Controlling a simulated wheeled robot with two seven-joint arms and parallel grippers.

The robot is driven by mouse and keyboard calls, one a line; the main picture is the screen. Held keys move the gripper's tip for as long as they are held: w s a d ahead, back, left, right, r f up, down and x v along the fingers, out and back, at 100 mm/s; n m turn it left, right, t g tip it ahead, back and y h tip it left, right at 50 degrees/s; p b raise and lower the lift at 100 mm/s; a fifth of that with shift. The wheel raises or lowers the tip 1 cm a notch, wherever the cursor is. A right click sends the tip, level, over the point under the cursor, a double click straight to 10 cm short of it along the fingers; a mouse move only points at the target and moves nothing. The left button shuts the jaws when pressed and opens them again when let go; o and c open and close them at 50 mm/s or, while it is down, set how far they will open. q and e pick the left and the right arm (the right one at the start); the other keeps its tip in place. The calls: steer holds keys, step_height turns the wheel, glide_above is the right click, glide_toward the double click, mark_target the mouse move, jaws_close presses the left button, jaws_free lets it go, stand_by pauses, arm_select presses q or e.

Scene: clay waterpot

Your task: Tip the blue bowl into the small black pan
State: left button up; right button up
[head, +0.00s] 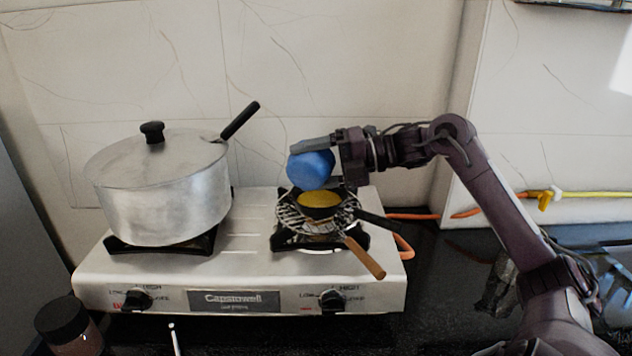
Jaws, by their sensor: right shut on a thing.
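The blue bowl (311,170) is tilted well over, just above the small black pan (329,212). My right gripper (322,147) is shut on the bowl, reaching in from the right. The pan sits on a round wire rack over the right burner, and a yellow content (319,199) shows inside it. The bowl's inside is hidden from this view. My left gripper is not in view.
A large lidded silver pot (165,190) stands on the left burner of the white stove (240,265). A wooden handle (364,258) and a black handle (382,222) stick out from the right burner. A dark-lidded jar (68,325) is front left. An orange hose runs behind, right.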

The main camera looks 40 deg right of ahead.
steer(key=shift+r, duration=0.1)
steer(key=shift+w+d+r+m+p, duration=0.1)
steer(key=shift+d+m+p, duration=0.05)
steer(key=shift+m+p, duration=0.3)
stand_by(0.4)
steer(key=shift+d+r+m+y+p, duration=0.1)
steer(key=shift+m+y+p, duration=0.15)
steer(key=shift+y+p, duration=0.05)
steer(key=shift+w+d+r+m+p, duration=0.1)
steer(key=shift+w+d+m+p, duration=0.05)
steer(key=shift+m+p, duration=0.25)
steer(key=shift+r, duration=0.1)
stand_by(0.6)
steer(key=shift+d+m+y, duration=0.1)
steer(key=shift+m+y, duration=0.2)
steer(key=shift+w+d+m+p, duration=0.15)
steer(key=shift+m+p, duration=0.15)
steer(key=shift+p, duration=0.2)
